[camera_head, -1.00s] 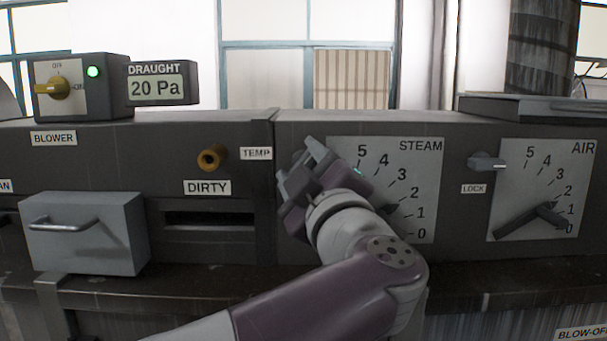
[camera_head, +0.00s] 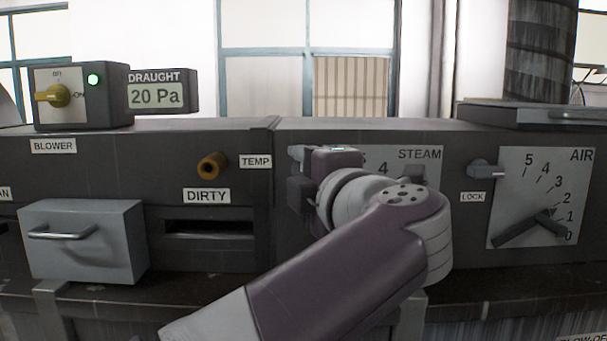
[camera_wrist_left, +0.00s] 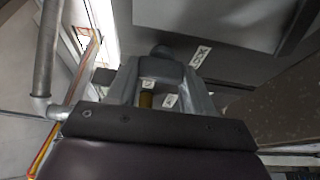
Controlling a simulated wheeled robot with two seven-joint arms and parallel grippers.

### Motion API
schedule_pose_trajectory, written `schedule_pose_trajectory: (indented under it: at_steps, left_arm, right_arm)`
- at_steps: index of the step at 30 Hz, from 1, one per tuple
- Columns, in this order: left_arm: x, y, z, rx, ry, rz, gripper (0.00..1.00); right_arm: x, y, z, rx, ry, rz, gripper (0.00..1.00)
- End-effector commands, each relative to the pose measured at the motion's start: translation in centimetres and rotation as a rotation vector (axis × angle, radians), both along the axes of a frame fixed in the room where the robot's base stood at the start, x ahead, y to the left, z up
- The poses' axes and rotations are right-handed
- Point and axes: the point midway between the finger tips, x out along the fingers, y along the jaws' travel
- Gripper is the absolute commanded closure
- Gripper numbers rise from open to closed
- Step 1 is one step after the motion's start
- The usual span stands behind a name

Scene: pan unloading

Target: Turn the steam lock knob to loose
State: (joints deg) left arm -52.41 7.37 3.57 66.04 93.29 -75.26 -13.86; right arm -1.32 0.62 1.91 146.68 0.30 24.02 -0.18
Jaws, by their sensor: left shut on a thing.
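My left gripper (camera_head: 302,178) is at the panel's left edge of the STEAM dial (camera_head: 375,160), and its arm covers much of that dial. In the left wrist view my left gripper (camera_wrist_left: 161,82) has its two grey fingers shut on a dark grey knob (camera_wrist_left: 162,52), beside a LOCK label (camera_wrist_left: 201,56). This is the steam lock knob; in the head view the gripper largely hides it, and its turn angle cannot be told. My right gripper is not in view.
To the right are the air lock knob (camera_head: 486,170) and the AIR dial (camera_head: 560,205) with its dark lever. To the left are a brass knob (camera_head: 212,165), the DIRTY slot, a grey drawer box (camera_head: 80,242) and the BLOWER switch box (camera_head: 100,95).

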Motion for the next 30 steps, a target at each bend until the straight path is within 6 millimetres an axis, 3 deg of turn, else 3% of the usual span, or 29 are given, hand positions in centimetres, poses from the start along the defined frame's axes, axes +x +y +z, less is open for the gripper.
schedule_pose_trajectory:
  at_steps: [16,17,19,30]
  left_arm:
    - [0.03,-0.04,-0.11,-0.025,0.002,0.0,0.79]
    - [0.03,-0.04,-0.11,-0.025,0.002,0.0,0.46]
    - [0.02,-0.03,-0.1,-0.025,0.002,0.0,0.23]
    - [-0.55,-0.29,-0.16,-0.025,0.0,-0.002,0.23]
  right_arm:
    - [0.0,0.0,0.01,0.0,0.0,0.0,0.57]
    - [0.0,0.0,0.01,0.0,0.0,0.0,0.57]
    - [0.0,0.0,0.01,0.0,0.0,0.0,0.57]
    - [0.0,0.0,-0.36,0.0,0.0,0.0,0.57]
